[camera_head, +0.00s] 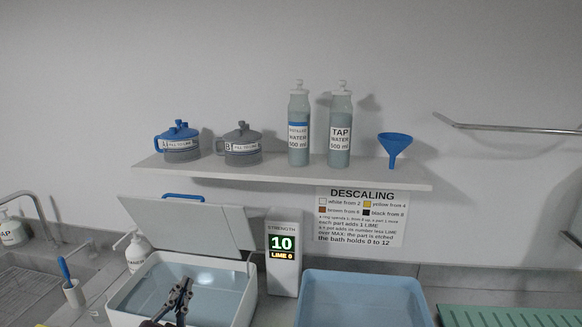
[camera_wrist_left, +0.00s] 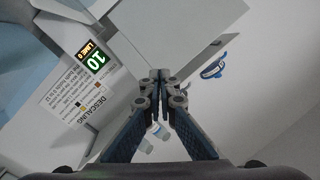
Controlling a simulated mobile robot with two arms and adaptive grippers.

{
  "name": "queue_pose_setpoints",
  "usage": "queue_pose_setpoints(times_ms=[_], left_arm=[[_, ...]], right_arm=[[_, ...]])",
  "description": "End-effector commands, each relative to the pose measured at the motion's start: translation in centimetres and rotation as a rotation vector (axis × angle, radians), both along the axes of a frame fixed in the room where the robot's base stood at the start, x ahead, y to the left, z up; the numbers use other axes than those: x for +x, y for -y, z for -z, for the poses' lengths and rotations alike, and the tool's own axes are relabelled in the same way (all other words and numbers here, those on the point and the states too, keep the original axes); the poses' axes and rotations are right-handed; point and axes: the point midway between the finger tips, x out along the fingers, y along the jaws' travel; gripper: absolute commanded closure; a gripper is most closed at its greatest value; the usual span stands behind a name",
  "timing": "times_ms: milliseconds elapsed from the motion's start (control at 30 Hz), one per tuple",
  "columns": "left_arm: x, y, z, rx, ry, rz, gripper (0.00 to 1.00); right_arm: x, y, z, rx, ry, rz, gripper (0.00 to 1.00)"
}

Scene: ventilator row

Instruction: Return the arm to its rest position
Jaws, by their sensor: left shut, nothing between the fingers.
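My left gripper (camera_head: 181,292) is over the open white bath (camera_head: 132,287), which holds bluish liquid. Its fingers are shut with nothing between them. In the left wrist view the shut fingertips (camera_wrist_left: 160,76) meet in front of the raised white lid. The bath's lid (camera_head: 190,221) stands open, tilted back, with a blue handle on its edge. My right gripper does not show in either view.
A display (camera_head: 282,243) reads strength 10, lime 0. A blue tray (camera_head: 360,300) and a green ribbed mat (camera_head: 510,315) lie to the right. A shelf (camera_head: 300,174) above holds two lidded pots, two bottles and a blue funnel (camera_head: 394,145). A sink (camera_head: 30,275) is at left.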

Motion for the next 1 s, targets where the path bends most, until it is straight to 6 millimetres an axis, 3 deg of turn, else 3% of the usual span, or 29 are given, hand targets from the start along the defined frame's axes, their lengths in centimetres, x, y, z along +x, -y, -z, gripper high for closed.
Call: queue_pose_setpoints(times_ms=[33, 100, 200, 300, 500, 700, 800, 1000], left_arm=[[-1.6, -0.7, 3.8, -0.062, -0.116, -0.038, 1.0], [-4.1, -1.5, 8.5, -0.135, -0.273, -0.088, 1.0], [-8.6, -1.9, 14.6, -0.225, -0.493, -0.146, 1.0], [-13.5, -1.7, 19.5, -0.297, -0.693, -0.189, 1.0], [-22.5, -0.2, 25.0, -0.391, -1.002, -0.233, 1.0], [-30.4, 1.5, 27.6, -0.456, -1.249, -0.252, 1.0], [-29.1, 1.4, 31.3, -0.446, -1.246, -0.253, 1.0], [-28.3, 1.6, 38.3, -0.44, -1.27, -0.258, 1.0]], right_arm=[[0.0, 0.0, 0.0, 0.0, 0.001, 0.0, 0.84], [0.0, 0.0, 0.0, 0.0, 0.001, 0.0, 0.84], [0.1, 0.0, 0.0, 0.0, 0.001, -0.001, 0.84], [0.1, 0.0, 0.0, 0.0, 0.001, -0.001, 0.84], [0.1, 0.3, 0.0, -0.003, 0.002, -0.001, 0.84], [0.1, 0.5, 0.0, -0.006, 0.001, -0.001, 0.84], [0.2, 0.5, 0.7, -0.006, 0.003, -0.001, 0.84], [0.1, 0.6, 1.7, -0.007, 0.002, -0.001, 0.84]])
